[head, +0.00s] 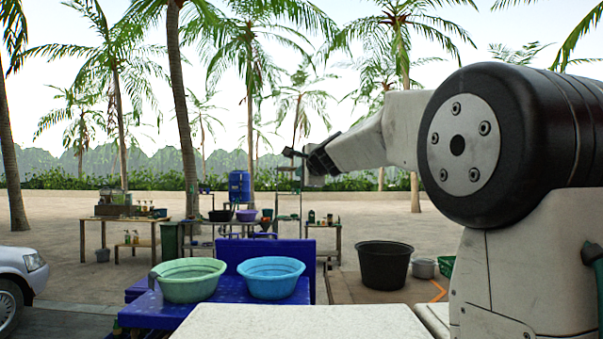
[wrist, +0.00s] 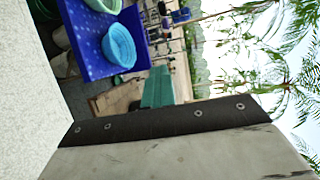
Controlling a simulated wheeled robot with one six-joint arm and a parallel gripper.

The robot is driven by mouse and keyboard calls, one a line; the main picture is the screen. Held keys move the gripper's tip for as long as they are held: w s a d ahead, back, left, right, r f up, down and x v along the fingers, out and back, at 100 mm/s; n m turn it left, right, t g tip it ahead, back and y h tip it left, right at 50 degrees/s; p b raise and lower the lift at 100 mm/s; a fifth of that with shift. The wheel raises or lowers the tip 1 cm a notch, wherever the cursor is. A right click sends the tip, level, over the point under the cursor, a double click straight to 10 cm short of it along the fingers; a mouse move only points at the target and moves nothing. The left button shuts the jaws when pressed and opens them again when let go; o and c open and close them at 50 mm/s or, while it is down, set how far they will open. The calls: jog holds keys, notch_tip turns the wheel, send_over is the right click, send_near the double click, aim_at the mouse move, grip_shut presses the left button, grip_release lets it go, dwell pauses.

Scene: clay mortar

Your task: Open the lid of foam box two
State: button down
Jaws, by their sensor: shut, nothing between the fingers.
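A white, speckled flat surface (head: 300,322), which looks like the top of a foam box, fills the bottom middle of the head view. It also shows along the left of the wrist view (wrist: 30,120). No number or lid seam is readable, so I cannot tell whether it is foam box two. My gripper (head: 302,164) is raised well above this surface, at the end of the arm reaching left.
A blue table (head: 235,318) beyond the white surface carries a mint-green basin (head: 188,280) and a light-blue basin (head: 271,278). A black tub (head: 384,266), a metal pot (head: 423,268) and a green crate (head: 446,265) stand right. A car (head: 22,280) is far left; open sandy ground lies behind.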

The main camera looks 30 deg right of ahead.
jog(key=c, duration=1.6)
grip_release()
jog(key=v, duration=0.7)
jog(key=shift+s, duration=0.35)
jog(key=shift+a, duration=0.1)
